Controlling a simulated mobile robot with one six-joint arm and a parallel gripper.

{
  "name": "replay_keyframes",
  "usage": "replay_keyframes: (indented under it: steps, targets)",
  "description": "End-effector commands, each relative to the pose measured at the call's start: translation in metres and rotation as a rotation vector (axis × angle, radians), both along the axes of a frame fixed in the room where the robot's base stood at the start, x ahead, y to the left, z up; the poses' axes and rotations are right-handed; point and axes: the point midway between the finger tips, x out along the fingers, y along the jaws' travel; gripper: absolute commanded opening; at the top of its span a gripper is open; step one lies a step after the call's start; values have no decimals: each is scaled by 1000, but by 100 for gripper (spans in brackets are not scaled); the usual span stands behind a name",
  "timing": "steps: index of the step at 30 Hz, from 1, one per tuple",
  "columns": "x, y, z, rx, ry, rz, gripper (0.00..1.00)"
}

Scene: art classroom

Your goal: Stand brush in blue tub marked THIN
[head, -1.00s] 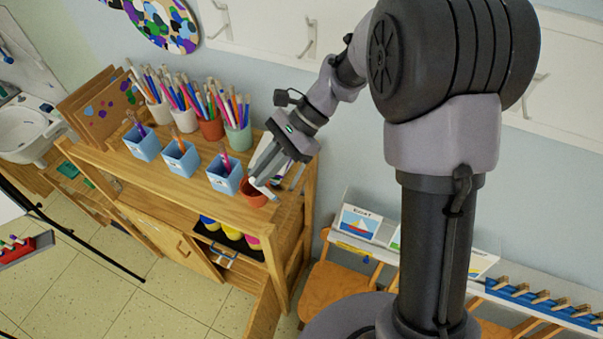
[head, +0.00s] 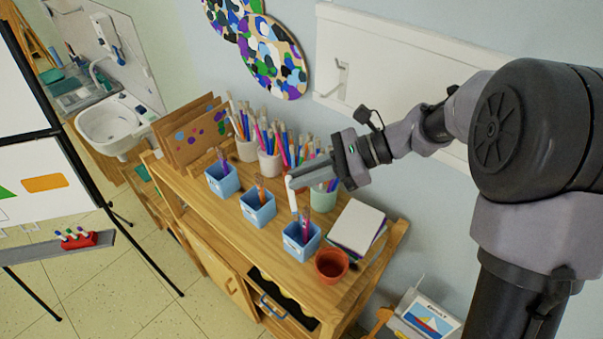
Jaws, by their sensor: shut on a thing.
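My gripper (head: 293,181) is above the wooden shelf top, shut on a slim upright brush (head: 293,199), pale above and orange-brown below. Three light-blue tubs stand in a slanting row: a left tub (head: 222,185), a middle tub (head: 258,212) and a right tub (head: 301,246). Each has at least one brush standing in it. The held brush hangs between the middle and right tubs in the picture; I cannot tell its exact height over them. The tub labels are too small to read, so I cannot tell which says THIN.
Pots full of pencils and brushes, such as a green pot (head: 323,200), stand behind the tubs. An orange-brown pot (head: 331,266) stands right of the right tub. A stack of books or paper (head: 356,226) lies at the back right. Wooden boards (head: 190,138) stand at the left end.

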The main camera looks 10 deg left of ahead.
Motion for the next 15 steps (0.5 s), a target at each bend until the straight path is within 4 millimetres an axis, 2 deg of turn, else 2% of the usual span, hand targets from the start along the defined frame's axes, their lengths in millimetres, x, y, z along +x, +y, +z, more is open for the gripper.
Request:
replay_keyframes:
  steps: [5, 15]
  targets:
    - [1, -1, -12, 0, 1, 0, 0]
    - [7, -4, -49, -1, 0, 0, 0]
